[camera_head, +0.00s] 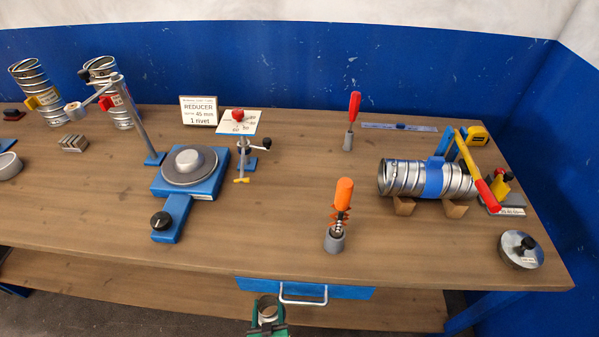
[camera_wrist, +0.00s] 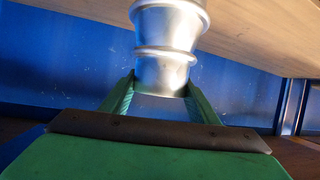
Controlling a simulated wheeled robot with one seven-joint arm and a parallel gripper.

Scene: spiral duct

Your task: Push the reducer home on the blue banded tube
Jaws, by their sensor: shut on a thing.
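My gripper (camera_head: 267,326) shows at the bottom edge of the head view, in front of the bench. In the wrist view its green fingers (camera_wrist: 158,95) are shut on the reducer (camera_wrist: 165,62), a shiny metal piece with raised ribs. The reducer's top shows small in the head view (camera_head: 268,311); its far end is cut off in the wrist view. The blue banded tube (camera_head: 434,179), a ribbed metal duct with a blue band round its middle, lies on its side on wooden blocks at the right of the bench. The reducer is well apart from the tube.
An orange-handled tool (camera_head: 341,217) stands upright in a grey holder left of the tube. A red-handled tool (camera_head: 353,119) stands behind it. A grey disc with a knob (camera_head: 521,250) lies at front right. A blue turntable device (camera_head: 188,178) stands at left. The bench front (camera_head: 400,277) is clear.

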